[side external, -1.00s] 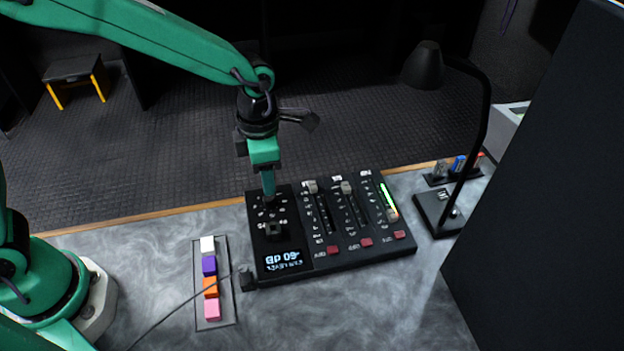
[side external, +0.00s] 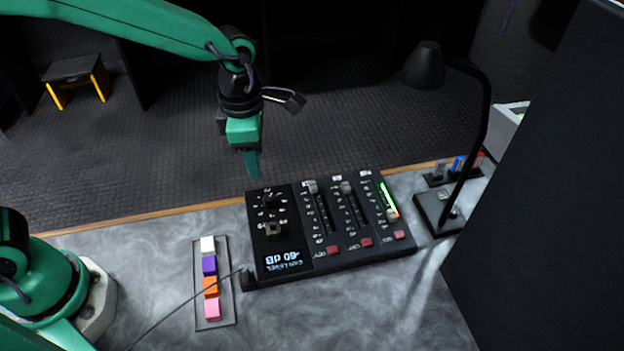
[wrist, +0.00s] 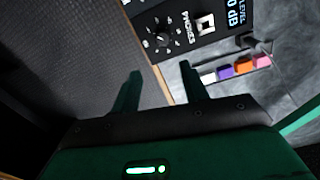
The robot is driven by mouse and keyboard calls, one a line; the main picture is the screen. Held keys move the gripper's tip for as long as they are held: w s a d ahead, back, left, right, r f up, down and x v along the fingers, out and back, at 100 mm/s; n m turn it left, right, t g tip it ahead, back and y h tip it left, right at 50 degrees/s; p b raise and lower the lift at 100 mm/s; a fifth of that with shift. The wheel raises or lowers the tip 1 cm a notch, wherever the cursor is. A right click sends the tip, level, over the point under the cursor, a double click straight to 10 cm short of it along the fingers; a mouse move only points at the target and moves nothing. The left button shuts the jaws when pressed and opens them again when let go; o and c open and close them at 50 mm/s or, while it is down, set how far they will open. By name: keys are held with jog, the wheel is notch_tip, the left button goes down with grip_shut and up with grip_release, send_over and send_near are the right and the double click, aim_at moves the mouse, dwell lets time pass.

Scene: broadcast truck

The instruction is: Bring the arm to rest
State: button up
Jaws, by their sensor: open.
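My gripper (side external: 252,164) hangs fingers-down above the back left corner of the black mixer panel (side external: 330,262), clear of it. In the wrist view my gripper (wrist: 160,85) has its two fingers apart with nothing between them. The panel has a round knob (side external: 268,200) at its upper left, several faders, red buttons along the front and a small lit display (side external: 283,262). The wrist view also shows the knob (wrist: 163,40), to the upper right of the fingers.
A narrow tray (side external: 229,318) with white, purple, orange and pink blocks lies left of the panel. A black desk lamp (side external: 485,110) stands at the right, beside a large dark panel (side external: 560,200). A cable crosses the tray. Dark open floor lies behind the desk.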

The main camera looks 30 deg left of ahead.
jog(key=s+a+r+m+t, duration=0.2)
jog(key=s+a+r+m, duration=0.3)
jog(key=m, duration=0.7)
jog(key=s+a+r+m+t, duration=0.3)
jog(key=s+a+r+m, duration=0.3)
jog(key=s+a+m, duration=0.3)
jog(key=shift+s+a+r+m, duration=0.15)
jog(key=shift+s+a+m, duration=0.25)
jog(key=shift+a+m, duration=1.15)
jog(key=o, duration=0.7)
jog(key=shift+d+m, duration=0.45)
jog(key=shift+d, duration=0.15)
jog(key=o, duration=0.3)
jog(key=shift+w+d, duration=0.1)
jog(key=shift+d, duration=0.05)
jog(key=shift+o, duration=1.2)
jog(key=shift+w+d, duration=0.15)
jog(key=shift+d, duration=0.15)
jog(key=d+f+n+g, duration=0.1)
jog(key=d+n, duration=0.3)
jog(key=d, duration=0.7)
jog(key=s+d+f+n+g, duration=0.1)
jog(key=d+n+g, duration=0.3)
jog(key=d, duration=0.8)
jog(key=shift+f+n, duration=0.5)
jog(key=shift+f, duration=0.2)
